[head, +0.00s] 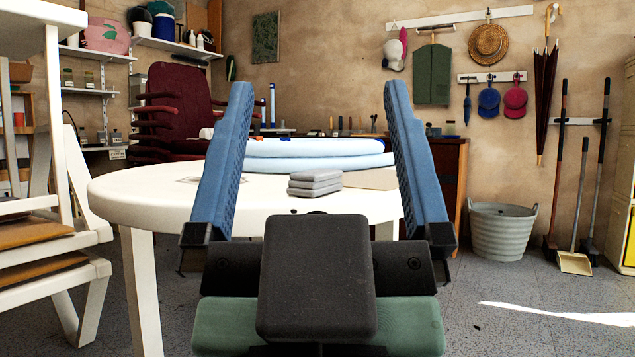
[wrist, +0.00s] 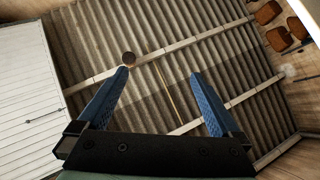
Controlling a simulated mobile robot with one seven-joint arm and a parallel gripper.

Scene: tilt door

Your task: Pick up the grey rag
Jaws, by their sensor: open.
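A small stack of folded grey cloth, the grey rag (head: 315,183), lies on the white round table (head: 120,195) in the head view. It sits in front of a light blue round thing and shows between my fingers. My gripper (head: 312,100) is open and empty, its two blue fingers spread wide and pointing up, nearer the camera than the table. In the wrist view my gripper (wrist: 160,75) is also open, with only the ceiling beyond it. The rag is not in the wrist view.
The light blue round thing (head: 320,148) lies on the table behind the rag, with a pale block (head: 372,179) to the rag's right. White chairs (head: 50,240) stand at the left. A grey basket (head: 500,230) stands at the right. The floor at the right front is clear.

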